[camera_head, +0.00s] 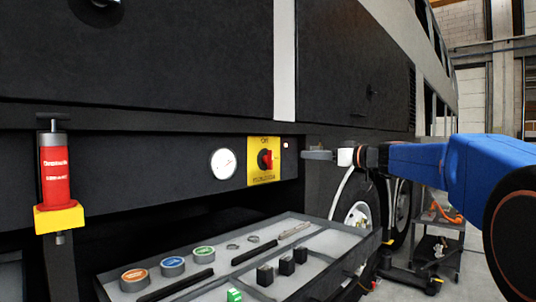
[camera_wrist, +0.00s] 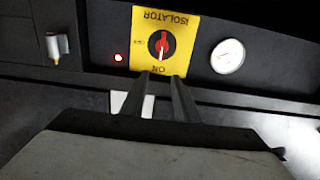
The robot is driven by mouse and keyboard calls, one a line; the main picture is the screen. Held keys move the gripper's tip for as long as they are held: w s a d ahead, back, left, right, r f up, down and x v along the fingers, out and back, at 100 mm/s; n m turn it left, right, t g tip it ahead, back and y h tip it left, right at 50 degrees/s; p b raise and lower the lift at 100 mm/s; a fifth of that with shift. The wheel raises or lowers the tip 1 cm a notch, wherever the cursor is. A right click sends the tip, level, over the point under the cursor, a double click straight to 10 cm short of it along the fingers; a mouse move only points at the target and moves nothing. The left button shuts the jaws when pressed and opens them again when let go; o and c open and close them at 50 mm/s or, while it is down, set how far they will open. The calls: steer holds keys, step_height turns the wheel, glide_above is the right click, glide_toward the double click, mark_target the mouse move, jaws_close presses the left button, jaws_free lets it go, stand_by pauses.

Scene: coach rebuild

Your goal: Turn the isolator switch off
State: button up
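The isolator switch is a red handle on a dark round base (camera_head: 265,159), set on a yellow plate (camera_head: 252,176) on the dark panel. In the wrist view the plate appears upside down, and the red handle (camera_wrist: 159,45) stands upright in line with the ON label. A smaller label, too small to read, is at the left of the handle there. My gripper (camera_head: 306,155) is right of the plate in the head view. In the wrist view its two fingers (camera_wrist: 165,76) are apart and empty, with their tips overlapping the plate's lower edge, clear of the handle.
A round white gauge (camera_head: 223,163) is beside the plate. A red lamp (camera_wrist: 118,58) glows on its other side. Below the panel, a grey tray (camera_head: 335,240) holds discs, black blocks and tools.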

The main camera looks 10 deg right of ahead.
mark_target(269, 160)
steer(key=x, duration=1.7)
steer(key=shift+a, duration=0.1)
jaws_close()
